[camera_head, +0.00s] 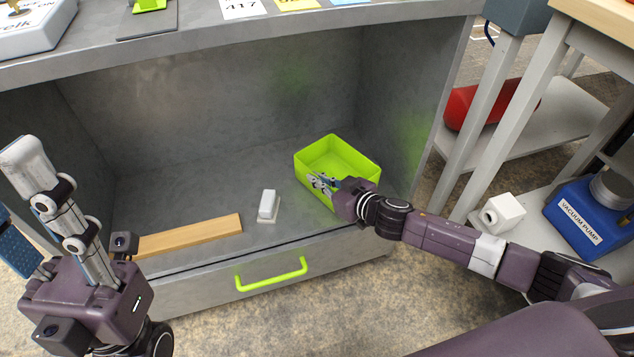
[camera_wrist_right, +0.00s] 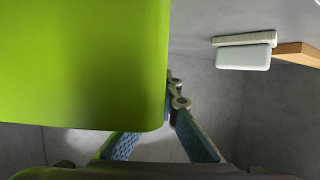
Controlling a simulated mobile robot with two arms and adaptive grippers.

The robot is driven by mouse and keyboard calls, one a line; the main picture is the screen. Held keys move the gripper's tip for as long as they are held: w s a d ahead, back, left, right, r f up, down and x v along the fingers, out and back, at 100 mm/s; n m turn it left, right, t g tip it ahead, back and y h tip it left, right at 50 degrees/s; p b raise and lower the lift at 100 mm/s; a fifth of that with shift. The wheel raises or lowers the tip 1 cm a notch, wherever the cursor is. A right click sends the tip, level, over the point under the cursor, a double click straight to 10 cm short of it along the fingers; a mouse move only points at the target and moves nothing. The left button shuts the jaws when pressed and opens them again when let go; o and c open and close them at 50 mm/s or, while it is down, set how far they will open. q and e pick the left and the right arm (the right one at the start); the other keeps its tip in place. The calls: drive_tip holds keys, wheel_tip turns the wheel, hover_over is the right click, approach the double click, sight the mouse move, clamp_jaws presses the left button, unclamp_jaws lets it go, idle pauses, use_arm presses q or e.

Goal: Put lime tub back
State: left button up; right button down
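The lime tub (camera_head: 352,160) stands upright and open-topped on the cabinet floor at its right side, and looks empty. My right gripper (camera_head: 322,182) is at the tub's near wall, its fingers by the rim. In the right wrist view the tub (camera_wrist_right: 80,60) fills the upper left and hides part of one finger of the gripper (camera_wrist_right: 172,95). The fingers converge close to the tub's edge; whether they pinch the wall is hidden. My left gripper (camera_head: 18,200) is open and empty at the left, its fingers apart.
A white block (camera_head: 267,205) stands left of the tub. A wooden strip (camera_head: 190,236) lies farther left along the cabinet's front. Below is a drawer front with a lime handle (camera_head: 271,275). The cabinet's back-left floor is clear. A blue vacuum pump (camera_head: 590,215) stands at right.

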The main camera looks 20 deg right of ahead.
drive_tip(key=shift+r, duration=0.25)
drive_tip(key=c, duration=2.7)
unclamp_jaws()
drive_tip(key=shift+f, duration=0.35)
drive_tip(key=o, duration=0.5)
drive_tip(key=shift+r, duration=0.1)
drive_tip(key=shift+o, duration=0.2)
